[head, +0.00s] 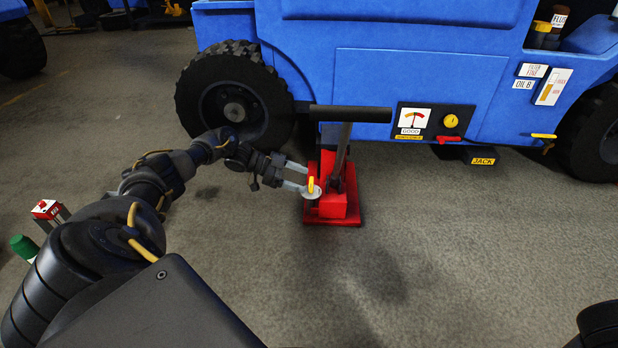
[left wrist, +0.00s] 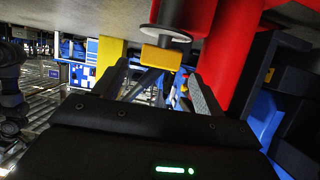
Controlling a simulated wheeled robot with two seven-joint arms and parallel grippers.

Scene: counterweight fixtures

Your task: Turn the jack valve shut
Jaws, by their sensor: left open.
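The red jack (head: 333,207) stands on the floor in front of the blue vehicle, with its dark lever (head: 350,114) raised. The jack valve has a yellow handle (head: 311,184) above a pale round disc (head: 312,193) on the jack's left side. In the left wrist view the yellow handle (left wrist: 161,58) shows ahead of the two fingers, between their tips, near the red jack body (left wrist: 232,62). My left gripper (head: 305,178) is open and empty, its fingertips close to the handle. I cannot tell whether they touch it. My right gripper is out of view.
The blue vehicle (head: 420,75) fills the back, with a black wheel (head: 235,105) at left and a gauge panel (head: 428,122). A yellow JACK label (head: 483,161) is under its edge. The grey floor (head: 450,260) right of the jack is clear.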

